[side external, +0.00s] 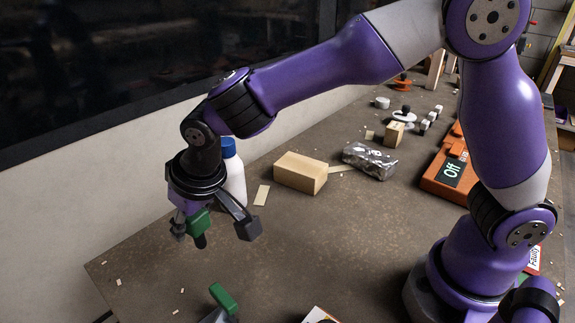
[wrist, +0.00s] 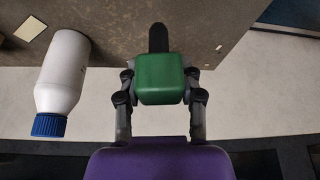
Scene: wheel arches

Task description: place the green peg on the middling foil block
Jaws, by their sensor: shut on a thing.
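The green peg (side external: 199,223) has a blocky green body and a dark tip that points down in the side view. My gripper (side external: 210,228) is shut on it and holds it in the air near the table's left end. The wrist view shows the green peg (wrist: 160,78) between both fingers (wrist: 159,90), its dark shaft pointing away from my wrist. A crumpled silver foil block (side external: 369,160) lies on the table, well to the right of my gripper. It is the only foil block I can make out clearly.
A white bottle with a blue cap (side external: 233,172) stands close behind my gripper; the bottle (wrist: 62,75) is left in the wrist view. A tan block (side external: 301,173) sits between it and the foil. An orange device (side external: 445,175) is right. Another green piece (side external: 223,298) is at the bottom edge.

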